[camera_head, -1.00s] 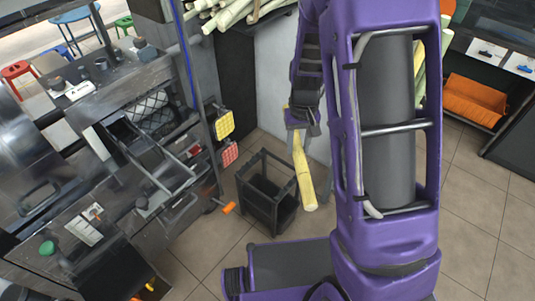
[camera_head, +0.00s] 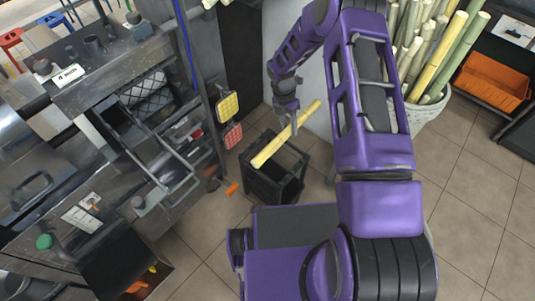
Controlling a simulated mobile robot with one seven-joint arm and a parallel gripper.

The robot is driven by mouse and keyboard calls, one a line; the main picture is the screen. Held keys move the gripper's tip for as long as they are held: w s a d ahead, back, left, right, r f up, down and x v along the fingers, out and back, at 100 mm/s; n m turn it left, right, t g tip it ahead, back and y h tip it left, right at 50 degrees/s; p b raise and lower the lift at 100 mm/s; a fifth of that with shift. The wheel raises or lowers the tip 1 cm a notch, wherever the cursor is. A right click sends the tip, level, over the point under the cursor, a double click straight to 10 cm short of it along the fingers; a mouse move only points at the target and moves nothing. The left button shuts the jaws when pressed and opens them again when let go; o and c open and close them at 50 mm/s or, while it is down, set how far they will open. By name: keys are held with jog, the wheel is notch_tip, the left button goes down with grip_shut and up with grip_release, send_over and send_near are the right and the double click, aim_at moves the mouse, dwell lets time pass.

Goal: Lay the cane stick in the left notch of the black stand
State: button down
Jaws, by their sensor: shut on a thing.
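The pale yellow cane stick (camera_head: 271,150) slants from lower left to upper right in the head view. My gripper (camera_head: 287,127) is shut on it near its middle, with the fingers partly hidden by the wrist. A black open-topped stand (camera_head: 267,190) is on the floor below the stick. The stick's lower left end overlaps the stand's left rim in the picture, and I cannot tell whether they touch. The stick's other end reaches past the stand's back right side. The notches are too small to make out.
A dark metal press (camera_head: 165,115) stands at left, with yellow and red pads (camera_head: 228,106) near the stand. A white basket of canes (camera_head: 425,112) is behind my arm at right. Tiled floor (camera_head: 465,215) is clear at right.

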jog(key=a+f+n+t+b, duration=0.2)
jog(key=a+f+n+b, duration=0.1)
jog(key=f+n, duration=0.6)
jog(key=a+f+n+t+h+b, duration=0.1)
jog(key=a+f+n+b, duration=0.3)
jog(key=f+n, duration=0.5)
notch_tip(320, 180, down, 7)
jog(key=shift+s+a+r+t, duration=0.2)
jog(key=shift+s+t, duration=0.2)
jog(key=shift+t, duration=0.3)
jog(key=shift+c, duration=1.9)
grip_release()
jog(key=p+v, duration=0.3)
jog(key=v, duration=1.4)
jog(key=shift+a, duration=0.2)
jog(key=shift+s+r, duration=0.1)
